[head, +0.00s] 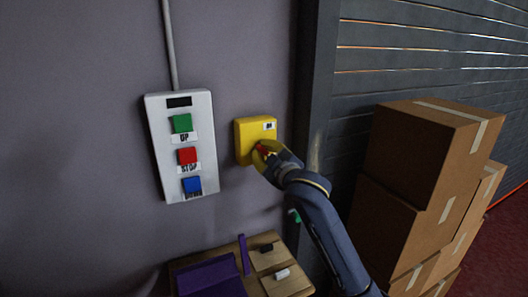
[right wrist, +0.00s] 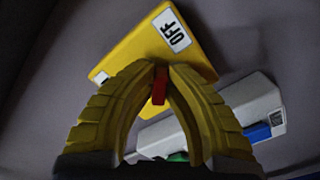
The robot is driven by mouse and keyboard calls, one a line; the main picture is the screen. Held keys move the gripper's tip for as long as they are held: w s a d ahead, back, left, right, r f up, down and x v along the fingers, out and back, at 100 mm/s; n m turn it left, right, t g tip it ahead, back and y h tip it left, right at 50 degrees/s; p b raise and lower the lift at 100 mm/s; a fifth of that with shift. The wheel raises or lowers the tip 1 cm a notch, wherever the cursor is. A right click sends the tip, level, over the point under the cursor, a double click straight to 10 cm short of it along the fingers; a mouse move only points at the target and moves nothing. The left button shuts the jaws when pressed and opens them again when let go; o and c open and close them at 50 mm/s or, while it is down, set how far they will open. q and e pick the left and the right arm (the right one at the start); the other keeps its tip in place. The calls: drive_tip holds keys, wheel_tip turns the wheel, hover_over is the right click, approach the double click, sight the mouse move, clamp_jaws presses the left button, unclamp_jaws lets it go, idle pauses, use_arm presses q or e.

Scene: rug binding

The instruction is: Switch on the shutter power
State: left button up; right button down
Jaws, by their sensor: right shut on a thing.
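The yellow switch box (head: 243,136) is on the grey wall, right of the button panel. A red switch handle (right wrist: 159,88) shows between my right fingertips. My right gripper (head: 267,154) is at the box's front in the head view, and its yellow fingers (right wrist: 160,72) are shut on the red handle. The fingers hide part of the handle. My left gripper is not in view.
A white panel (head: 153,125) with green, red and blue buttons hangs left of the box. Below is a small wooden table (head: 288,247) with purple pieces. Stacked cardboard boxes (head: 415,150) stand at the right before the slatted shutter (head: 430,50).

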idle(0.5)
drive_tip(key=c, duration=1.4)
unclamp_jaws()
drive_tip(key=v, duration=1.2)
